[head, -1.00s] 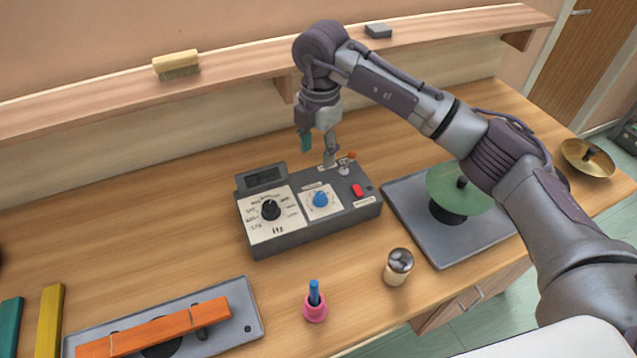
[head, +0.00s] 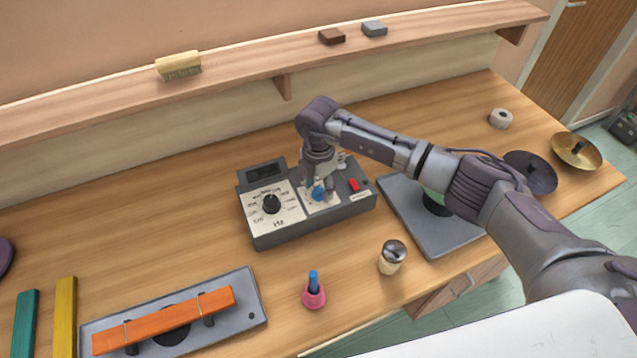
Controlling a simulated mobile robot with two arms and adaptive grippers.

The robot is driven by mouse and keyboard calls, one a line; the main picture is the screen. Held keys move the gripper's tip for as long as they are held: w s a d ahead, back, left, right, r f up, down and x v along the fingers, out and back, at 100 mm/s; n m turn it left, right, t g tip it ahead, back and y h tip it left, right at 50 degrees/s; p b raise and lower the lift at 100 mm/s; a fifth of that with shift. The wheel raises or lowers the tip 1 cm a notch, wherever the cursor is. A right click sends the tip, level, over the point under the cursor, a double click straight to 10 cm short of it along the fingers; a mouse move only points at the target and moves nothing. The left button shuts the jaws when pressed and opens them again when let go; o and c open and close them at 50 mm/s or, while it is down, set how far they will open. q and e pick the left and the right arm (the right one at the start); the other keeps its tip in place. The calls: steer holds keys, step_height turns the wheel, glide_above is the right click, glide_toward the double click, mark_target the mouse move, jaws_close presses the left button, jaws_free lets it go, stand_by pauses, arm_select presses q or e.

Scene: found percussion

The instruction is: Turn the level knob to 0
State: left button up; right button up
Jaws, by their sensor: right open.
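A grey control box (head: 300,225) stands on the wooden bench, with a small dark display at its back left. A blue knob (head: 319,194) sits on a pale panel in the middle of the box; its label is too small to read here. A black knob (head: 271,204) with a printed dial is to its left. My right gripper (head: 320,190) points down over the blue knob, open, its fingers close around or beside it; contact cannot be made out. The fingers partly hide the knob and its panel. My left gripper is not in view.
A red switch (head: 353,185) is just right of the gripper. A metal-topped shaker (head: 392,257), a pink-based blue peg (head: 314,291) and an orange bar (head: 165,320) on a grey tray stand in front. A shelf (head: 230,84) runs behind. My arm crosses a grey plate (head: 440,242) at right.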

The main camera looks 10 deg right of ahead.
jaws_close()
stand_by(0.3)
